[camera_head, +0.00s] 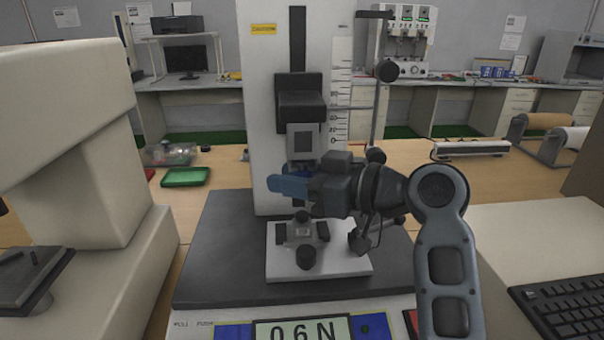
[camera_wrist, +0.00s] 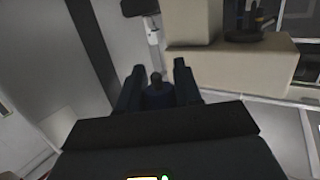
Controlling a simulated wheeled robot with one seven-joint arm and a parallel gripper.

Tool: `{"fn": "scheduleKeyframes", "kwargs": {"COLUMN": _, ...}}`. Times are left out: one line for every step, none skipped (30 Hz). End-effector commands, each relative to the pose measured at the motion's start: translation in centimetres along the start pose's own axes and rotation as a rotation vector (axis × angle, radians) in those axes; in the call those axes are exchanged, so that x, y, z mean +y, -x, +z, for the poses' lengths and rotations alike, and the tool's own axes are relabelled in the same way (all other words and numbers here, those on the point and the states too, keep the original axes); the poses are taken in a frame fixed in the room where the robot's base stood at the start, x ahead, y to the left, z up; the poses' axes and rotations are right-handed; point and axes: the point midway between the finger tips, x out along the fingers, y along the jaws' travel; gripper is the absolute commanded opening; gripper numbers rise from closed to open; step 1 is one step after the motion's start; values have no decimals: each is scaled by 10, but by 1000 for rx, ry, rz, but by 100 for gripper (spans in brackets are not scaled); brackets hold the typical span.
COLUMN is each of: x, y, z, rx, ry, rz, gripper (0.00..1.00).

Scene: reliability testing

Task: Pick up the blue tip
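A small blue part, which looks like the blue tip (camera_head: 298,168), shows under the grey head of the test stand, partly hidden behind my gripper. My gripper (camera_head: 275,185) reaches in from the right at the stand's column, its blue fingers pointing left, above the small vise. In the wrist view my gripper's two dark fingers (camera_wrist: 157,68) stand apart. A dark blue piece with a dark round knob (camera_wrist: 157,92) lies between them, probably the same tip. I cannot tell whether the fingers touch it.
The test stand (camera_head: 262,120) rises behind my gripper, with a metal vise (camera_head: 303,238) on its base below. A beige machine (camera_head: 95,190) stands close on the left. A green tray (camera_head: 186,177) lies on the bench at left. A keyboard (camera_head: 570,305) is at right.

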Motion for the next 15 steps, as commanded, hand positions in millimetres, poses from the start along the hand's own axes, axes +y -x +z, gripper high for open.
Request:
{"fn": "scheduleKeyframes", "kwargs": {"x": 0, "y": 0, "z": 0, "rx": 0, "ry": 0, "rz": 0, "gripper": 28}}
{"fn": "scheduleKeyframes", "kwargs": {"x": 0, "y": 0, "z": 0, "rx": 0, "ry": 0, "rz": 0, "gripper": 25}}
{"fn": "scheduleKeyframes", "kwargs": {"x": 0, "y": 0, "z": 0, "rx": 0, "ry": 0, "rz": 0, "gripper": 22}}
{"fn": "scheduleKeyframes", "kwargs": {"x": 0, "y": 0, "z": 0, "rx": 0, "ry": 0, "rz": 0, "gripper": 19}}
{"fn": "scheduleKeyframes", "kwargs": {"x": 0, "y": 0, "z": 0, "rx": 0, "ry": 0, "rz": 0, "gripper": 16}}
{"fn": "scheduleKeyframes", "kwargs": {"x": 0, "y": 0, "z": 0, "rx": 0, "ry": 0, "rz": 0, "gripper": 12}}
{"fn": "scheduleKeyframes", "kwargs": {"x": 0, "y": 0, "z": 0, "rx": 0, "ry": 0, "rz": 0, "gripper": 9}}
{"fn": "scheduleKeyframes", "kwargs": {"x": 0, "y": 0, "z": 0, "rx": 0, "ry": 0, "rz": 0, "gripper": 6}}
{"fn": "scheduleKeyframes", "kwargs": {"x": 0, "y": 0, "z": 0, "rx": 0, "ry": 0, "rz": 0, "gripper": 3}}
{"fn": "scheduleKeyframes", "kwargs": {"x": 0, "y": 0, "z": 0, "rx": 0, "ry": 0, "rz": 0, "gripper": 3}}
{"fn": "scheduleKeyframes", "kwargs": {"x": 0, "y": 0, "z": 0, "rx": 0, "ry": 0, "rz": 0, "gripper": 3}}
{"fn": "scheduleKeyframes", "kwargs": {"x": 0, "y": 0, "z": 0, "rx": 0, "ry": 0, "rz": 0, "gripper": 3}}
{"fn": "scheduleKeyframes", "kwargs": {"x": 0, "y": 0, "z": 0, "rx": 0, "ry": 0, "rz": 0, "gripper": 3}}
{"fn": "scheduleKeyframes", "kwargs": {"x": 0, "y": 0, "z": 0, "rx": 0, "ry": 0, "rz": 0, "gripper": 3}}
{"fn": "scheduleKeyframes", "kwargs": {"x": 0, "y": 0, "z": 0, "rx": 0, "ry": 0, "rz": 0, "gripper": 3}}
